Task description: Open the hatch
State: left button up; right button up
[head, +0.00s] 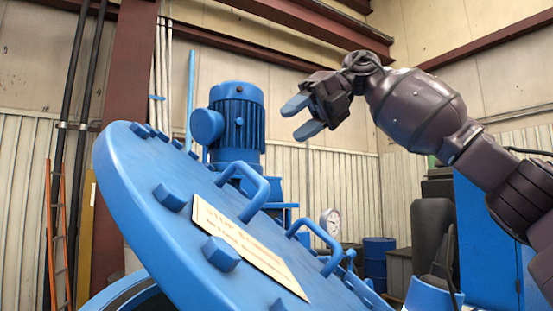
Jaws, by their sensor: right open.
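The hatch (165,225) is a large round blue lid with bolt-like blocks around its rim and a cream warning label (250,247). It stands tilted up, with a blue rim (135,296) partly visible under its lower left edge. Two blue bar handles are on its face, one upper left (262,197) and one lower right (335,245). My left gripper is not in view.
A blue motor (238,125) stands behind the hatch. A pressure gauge (331,222), a blue barrel (376,262) and dark and blue cabinets are at the right. An orange ladder (60,240) leans at the left by a red-brown column (128,90).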

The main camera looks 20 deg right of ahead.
aim_at(254, 175)
jog(key=s+a+r+n+t+h, duration=0.25)
jog(key=a+n+h, duration=0.5)
jog(key=n, duration=0.75)
jog(key=w+f+n, duration=0.1)
jog(key=f+n, duration=0.3)
jog(key=n, duration=0.2)
jog(key=w+f+n+h+b, duration=0.1)
jog(key=w+f+n, duration=0.1)
jog(key=f+n, duration=0.2)
jog(key=w+f+n, duration=0.2)
jog(key=f+n, duration=0.2)
jog(key=n, duration=0.4)
jog(key=shift+w+f+h, duration=0.1)
jog(key=shift+f+h, duration=0.05)
jog(key=shift+h, duration=0.1)
